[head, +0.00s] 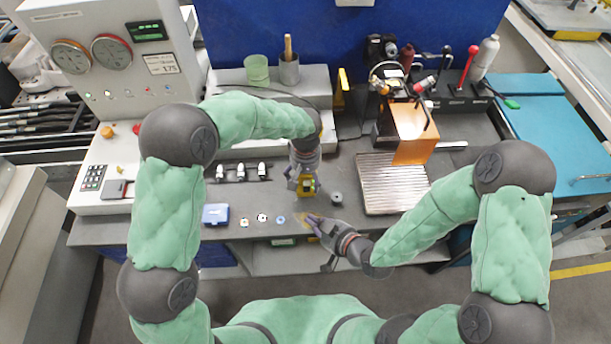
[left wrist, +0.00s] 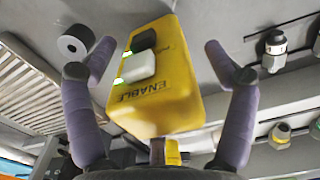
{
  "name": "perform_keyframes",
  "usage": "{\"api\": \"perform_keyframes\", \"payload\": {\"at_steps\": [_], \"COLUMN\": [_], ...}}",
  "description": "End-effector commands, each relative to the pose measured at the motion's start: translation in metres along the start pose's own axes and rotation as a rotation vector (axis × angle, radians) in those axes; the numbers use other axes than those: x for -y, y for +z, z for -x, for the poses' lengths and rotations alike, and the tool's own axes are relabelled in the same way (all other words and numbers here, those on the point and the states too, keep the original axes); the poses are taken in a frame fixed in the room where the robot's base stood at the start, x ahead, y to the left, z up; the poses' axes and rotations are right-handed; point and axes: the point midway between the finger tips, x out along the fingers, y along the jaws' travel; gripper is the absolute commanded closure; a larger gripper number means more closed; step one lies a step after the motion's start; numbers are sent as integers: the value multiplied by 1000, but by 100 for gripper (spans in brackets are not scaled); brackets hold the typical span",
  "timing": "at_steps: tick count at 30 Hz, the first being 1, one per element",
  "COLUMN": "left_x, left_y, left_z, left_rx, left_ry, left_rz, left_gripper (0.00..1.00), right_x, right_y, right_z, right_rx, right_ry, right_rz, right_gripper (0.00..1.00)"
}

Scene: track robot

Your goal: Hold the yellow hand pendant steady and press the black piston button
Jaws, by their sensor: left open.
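The yellow hand pendant (head: 308,187) is at the middle of the grey bench, below my left gripper (head: 303,182). In the left wrist view the pendant (left wrist: 160,85) lies between the two spread purple fingers of my left gripper (left wrist: 158,62). The left gripper is open, with a visible gap on the pendant's right side. The pendant carries a black button (left wrist: 143,40) and a white button (left wrist: 138,67) beside the word ENABLE. My right gripper (head: 312,222) is at the bench's front edge, just below the pendant and apart from it; its finger opening is unclear.
A dark round part (head: 336,198) lies right of the pendant. A ribbed metal tray (head: 392,184) and an orange block (head: 411,131) stand further right. A blue box (head: 215,214) and small parts lie left. A gauge console (head: 110,60) stands at the back left.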

Motion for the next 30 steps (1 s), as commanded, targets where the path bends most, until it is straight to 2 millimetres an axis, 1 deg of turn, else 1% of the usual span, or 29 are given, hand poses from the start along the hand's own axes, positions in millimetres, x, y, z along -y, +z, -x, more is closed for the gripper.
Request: {"api": "perform_keyframes", "payload": {"at_steps": [5, 8, 11, 18, 21, 25, 30], "left_x": [0, 0, 0, -1, 0, 0, 0], "left_y": [0, 0, -1, -1, -1, -1, 0], "left_z": [2, 10, 25, 73, 90, 107, 118], "left_rx": [0, -2, -3, -4, -3, -2, 0], "left_ry": [0, 1, 2, 2, 2, 1, 0], "left_rz": [0, 0, 1, 0, 0, 1, -1], "left_gripper": [15, 15, 15, 15, 15, 15, 15], "right_x": [0, 0, 0, 0, 0, 0, 0], "right_y": [0, 0, 0, 0, 0, 0, 0], "right_z": [0, 0, 0, 0, 0, 0, 0], "right_rx": [0, 0, 0, 0, 0, 0, 0], "right_ry": [0, 0, 0, 0, 0, 0, 0], "right_rz": [0, 0, 0, 0, 0, 0, 0], "right_gripper": [100, 100, 100, 100, 100, 100, 100]}}
